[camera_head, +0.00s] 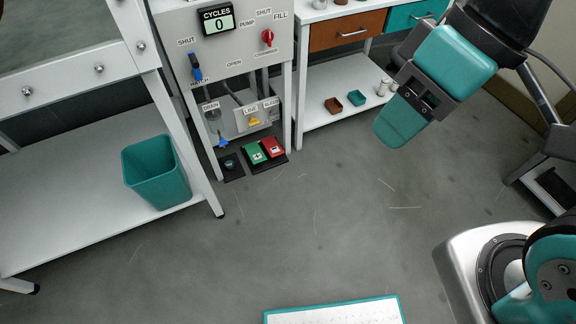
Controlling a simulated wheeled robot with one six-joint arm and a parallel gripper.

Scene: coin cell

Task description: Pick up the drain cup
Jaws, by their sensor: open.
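A small dark round thing (231,163), which may be the drain cup, sits on a black pad (234,174) at floor level. It is under the panel, below and right of the "DRAIN" label, and right of a blue valve handle (222,142). It is too small and dark to make out its inside. My gripper (396,133) hangs in the upper right, well apart from it and pointing down-left. It is open, and nothing shows held in it; its far side is hidden.
Green and red pedals (265,150) stand right beside the black pad. A teal bin (156,172) is on the left bench's lower shelf. A teal-edged white board (335,313) is at the bottom. The middle floor is clear.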

